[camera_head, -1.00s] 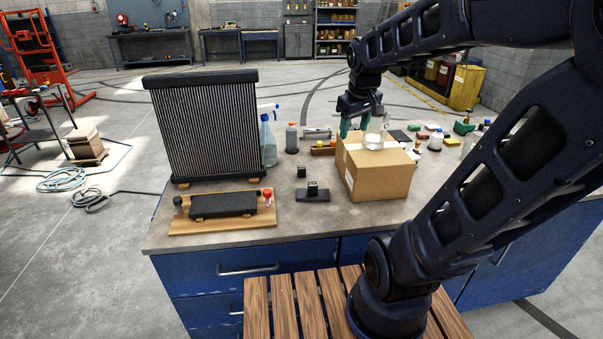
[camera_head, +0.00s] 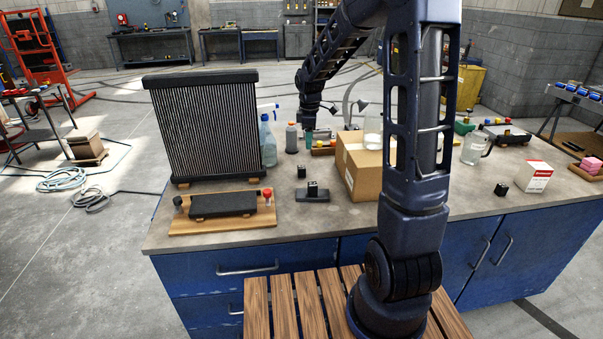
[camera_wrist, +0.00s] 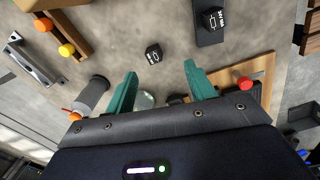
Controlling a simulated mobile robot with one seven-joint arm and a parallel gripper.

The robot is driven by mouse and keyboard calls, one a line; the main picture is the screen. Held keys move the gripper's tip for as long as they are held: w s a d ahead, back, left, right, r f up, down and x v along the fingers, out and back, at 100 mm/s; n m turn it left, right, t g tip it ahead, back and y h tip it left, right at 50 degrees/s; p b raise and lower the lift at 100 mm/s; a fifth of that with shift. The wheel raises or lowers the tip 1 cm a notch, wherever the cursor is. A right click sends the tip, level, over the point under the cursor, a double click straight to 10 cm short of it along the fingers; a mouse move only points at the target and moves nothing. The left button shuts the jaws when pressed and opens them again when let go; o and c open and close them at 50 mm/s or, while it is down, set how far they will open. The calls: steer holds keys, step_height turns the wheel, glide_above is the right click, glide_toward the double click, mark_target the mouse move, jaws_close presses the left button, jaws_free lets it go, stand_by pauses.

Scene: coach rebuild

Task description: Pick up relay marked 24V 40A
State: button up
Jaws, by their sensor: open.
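A small black relay cube (camera_head: 301,171) lies loose on the grey bench top. It also shows in the wrist view (camera_wrist: 153,54), with white markings too small to read surely. A second black relay cube (camera_head: 313,188) sits on a dark stand (camera_head: 318,197); in the wrist view this cube (camera_wrist: 212,19) has white print I cannot read surely. A third small black cube (camera_head: 501,189) lies at the right, its marking unreadable. My gripper (camera_head: 310,136) is open and empty, above the bench behind the loose relay. In the wrist view its teal fingers (camera_wrist: 160,69) are apart, with the loose relay beyond the tips.
A cardboard box (camera_head: 361,180) with a glass jar (camera_head: 373,132) on it stands right of the relays. A tall radiator (camera_head: 205,130), spray bottle (camera_head: 268,145) and grey bottle (camera_head: 291,138) stand left. A wooden board (camera_head: 180,224) lies front left. Bare bench surrounds the loose relay.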

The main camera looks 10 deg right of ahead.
steer(key=n, duration=0.2)
glide_toward(302, 167)
steer(key=shift+w+a+f+g, duration=0.1)
steer(key=shift+f+g, duration=0.05)
steer(key=shift+g, duration=0.15)
step_height(302, 167, down, 11)
steer(key=shift+w+r, duration=0.1)
steer(key=shift+r, duration=0.1)
steer(key=c, duration=1.1)
